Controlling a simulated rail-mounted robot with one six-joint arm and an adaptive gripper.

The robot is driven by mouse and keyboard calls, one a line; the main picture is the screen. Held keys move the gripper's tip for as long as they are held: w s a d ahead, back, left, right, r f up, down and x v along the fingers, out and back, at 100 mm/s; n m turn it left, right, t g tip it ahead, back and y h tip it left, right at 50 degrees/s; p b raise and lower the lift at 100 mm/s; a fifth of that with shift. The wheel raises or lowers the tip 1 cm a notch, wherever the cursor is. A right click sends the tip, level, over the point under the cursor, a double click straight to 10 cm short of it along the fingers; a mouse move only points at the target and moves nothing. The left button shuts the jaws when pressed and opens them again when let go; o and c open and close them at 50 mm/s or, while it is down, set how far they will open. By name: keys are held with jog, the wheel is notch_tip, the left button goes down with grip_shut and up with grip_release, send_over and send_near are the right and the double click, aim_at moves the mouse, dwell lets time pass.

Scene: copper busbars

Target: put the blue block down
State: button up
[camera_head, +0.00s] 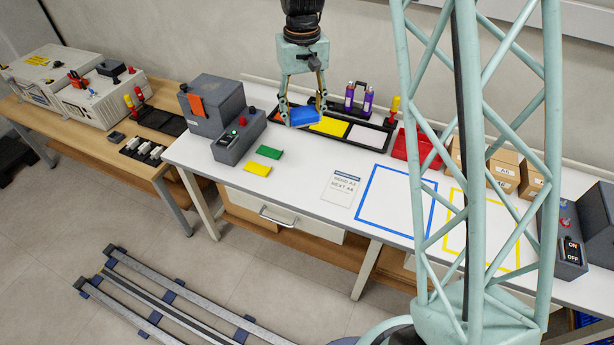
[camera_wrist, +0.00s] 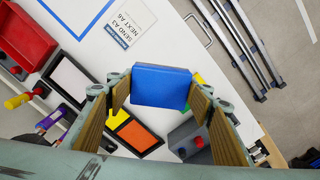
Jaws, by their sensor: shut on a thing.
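My gripper (camera_head: 304,105) points down over the white table and is shut on the blue block (camera_head: 304,117). In the wrist view the blue block (camera_wrist: 161,86) sits between the fingers of my gripper (camera_wrist: 158,100), its broad face towards the camera. In the head view it overlaps the left part of a dark tray (camera_head: 349,142). The tray has orange, yellow (camera_head: 328,126) and white (camera_head: 367,137) panels. The orange panel (camera_wrist: 138,134) shows clear of the block in the wrist view. The block appears raised; its exact height is hard to tell.
A grey box with buttons (camera_head: 238,137) stands left of the tray, and a red bin (camera_head: 415,147) right. Green (camera_head: 269,152) and yellow (camera_head: 257,169) pieces lie in front. A blue outline (camera_head: 396,205), a yellow outline (camera_head: 487,235) and a printed card (camera_head: 341,187) mark the tabletop.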

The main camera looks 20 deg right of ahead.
jog(key=shift+f, duration=0.1)
dwell(0.3)
jog(key=s+a+f+n+b, duration=0.2)
jog(key=s+a+f+n, duration=0.2)
jog(key=s+f, duration=0.3)
jog(key=s+a+f+n+b, duration=0.2)
jog(key=s+a+f+n, duration=0.2)
jog(key=f, duration=0.8)
jog(key=s+n, duration=0.2)
jog(key=shift+s+f+b, duration=0.3)
jog(key=shift+s+f, duration=0.05)
jog(key=shift+s, duration=0.05)
jog(key=shift+w+d, duration=0.1)
jog(key=shift+d, duration=0.05)
jog(key=b, duration=0.2)
send_over(304, 175)
jog(key=shift+f, duration=0.75)
jog(key=shift+f+b, duration=0.4)
jog(key=shift+f, duration=1.35)
jog(key=shift+f, duration=0.1)
